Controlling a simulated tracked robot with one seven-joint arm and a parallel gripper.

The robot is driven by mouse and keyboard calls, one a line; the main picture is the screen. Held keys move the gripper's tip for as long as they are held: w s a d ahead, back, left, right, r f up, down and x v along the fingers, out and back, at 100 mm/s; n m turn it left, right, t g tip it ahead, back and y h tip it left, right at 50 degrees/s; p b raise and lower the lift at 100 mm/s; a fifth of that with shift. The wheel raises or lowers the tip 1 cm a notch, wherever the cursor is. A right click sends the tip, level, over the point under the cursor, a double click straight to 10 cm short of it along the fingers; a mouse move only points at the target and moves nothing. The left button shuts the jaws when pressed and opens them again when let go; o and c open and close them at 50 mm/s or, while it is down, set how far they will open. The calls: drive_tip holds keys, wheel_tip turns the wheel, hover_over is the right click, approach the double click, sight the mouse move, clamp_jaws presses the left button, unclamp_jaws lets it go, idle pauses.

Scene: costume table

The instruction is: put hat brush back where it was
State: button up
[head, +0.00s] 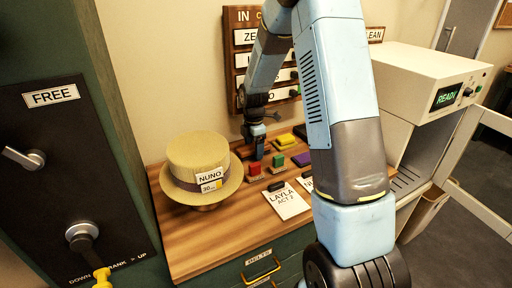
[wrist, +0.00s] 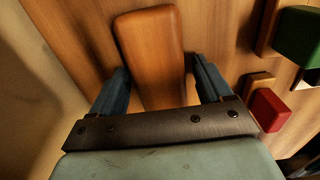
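A brown wooden block with rounded edges, which looks like the back of the hat brush (wrist: 150,45), lies below my gripper in the wrist view. My gripper (wrist: 162,75) has its two blue fingers apart, one on each side of the block. Narrow gaps seem to show beside it, so I see no firm hold. In the head view my gripper (head: 257,150) points down over the back of the wooden table (head: 215,245), right of the straw hat (head: 198,150). The brush cannot be made out there. The bristles are hidden.
A card marked LAYLA (head: 288,202) lies in front. The sign rack (head: 240,55) is on the wall behind. A white machine (head: 425,85) stands right.

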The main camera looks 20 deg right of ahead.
sight(254, 146)
drive_tip(key=shift+o, duration=0.4)
drive_tip(key=shift+r, duration=0.1)
wheel_tip(254, 146, up, 11)
drive_tip(key=s+r+m+t, duration=0.2)
drive_tip(key=s+r+m, duration=0.3)
drive_tip(key=s+r, duration=0.4)
drive_tip(key=s+r+m+t, duration=0.1)
drive_tip(key=s+r+m, duration=0.3)
drive_tip(key=s+m, duration=0.3)
drive_tip(key=s+r+m+t, duration=0.2)
drive_tip(key=s+m, duration=0.6)
drive_tip(key=s, duration=0.9)
drive_tip(key=shift+d+r+t, duration=0.3)
drive_tip(key=shift+d+r, duration=0.15)
drive_tip(key=shift+r, duration=0.4)
